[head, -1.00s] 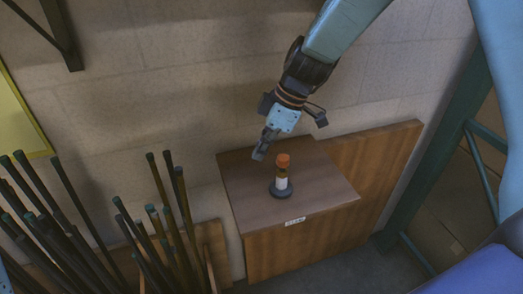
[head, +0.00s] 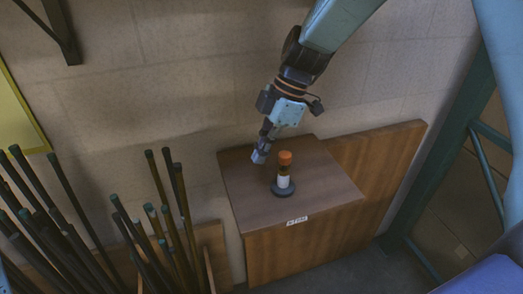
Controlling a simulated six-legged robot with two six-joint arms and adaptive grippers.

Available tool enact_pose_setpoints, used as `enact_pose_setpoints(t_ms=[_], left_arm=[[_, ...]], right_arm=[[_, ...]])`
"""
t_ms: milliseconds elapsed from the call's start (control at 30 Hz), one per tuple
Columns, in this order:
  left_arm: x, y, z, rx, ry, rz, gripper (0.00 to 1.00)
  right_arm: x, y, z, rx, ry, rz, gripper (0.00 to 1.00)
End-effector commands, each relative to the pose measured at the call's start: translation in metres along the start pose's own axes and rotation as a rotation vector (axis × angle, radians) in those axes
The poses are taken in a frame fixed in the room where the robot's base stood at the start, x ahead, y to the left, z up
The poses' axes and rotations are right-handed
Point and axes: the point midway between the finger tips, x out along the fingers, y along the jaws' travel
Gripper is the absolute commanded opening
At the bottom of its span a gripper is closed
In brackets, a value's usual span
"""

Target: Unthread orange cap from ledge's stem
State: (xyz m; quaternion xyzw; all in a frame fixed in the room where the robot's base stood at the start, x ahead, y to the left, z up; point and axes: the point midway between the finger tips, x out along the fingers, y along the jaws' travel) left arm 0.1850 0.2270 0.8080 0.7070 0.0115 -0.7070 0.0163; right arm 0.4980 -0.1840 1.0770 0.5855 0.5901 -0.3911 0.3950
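The orange cap (head: 285,157) sits on top of an upright stem (head: 284,181) that has a dark amber upper part and a white lower part. The stem stands on a round dark base (head: 283,190) on the brown wooden ledge (head: 245,195). My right gripper (head: 260,154) hangs from above, just left of the cap and apart from it, with nothing seen in it. Its fingers overlap from this angle, so its opening is unclear. My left gripper is not in view.
A white label (head: 297,221) is on the ledge's front edge. Several dark rods (head: 180,205) stand upright in a wooden holder at the lower left. A brick wall (head: 180,110) is close behind the ledge. A green post (head: 445,150) rises at right.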

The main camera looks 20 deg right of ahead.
Motion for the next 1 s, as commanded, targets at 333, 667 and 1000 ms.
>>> enact_pose_setpoints(t_ms=[333,667,1000], left_arm=[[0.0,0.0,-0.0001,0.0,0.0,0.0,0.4],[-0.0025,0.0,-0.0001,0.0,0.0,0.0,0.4],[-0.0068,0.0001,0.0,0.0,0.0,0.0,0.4]], right_arm=[[0.0001,0.0,0.0001,0.002,0.0,0.0,0.0],[-0.003,0.0,-0.0011,0.002,0.0,0.0,0.0],[-0.0085,0.0,-0.0034,0.002,0.0,0.0,0.0]])
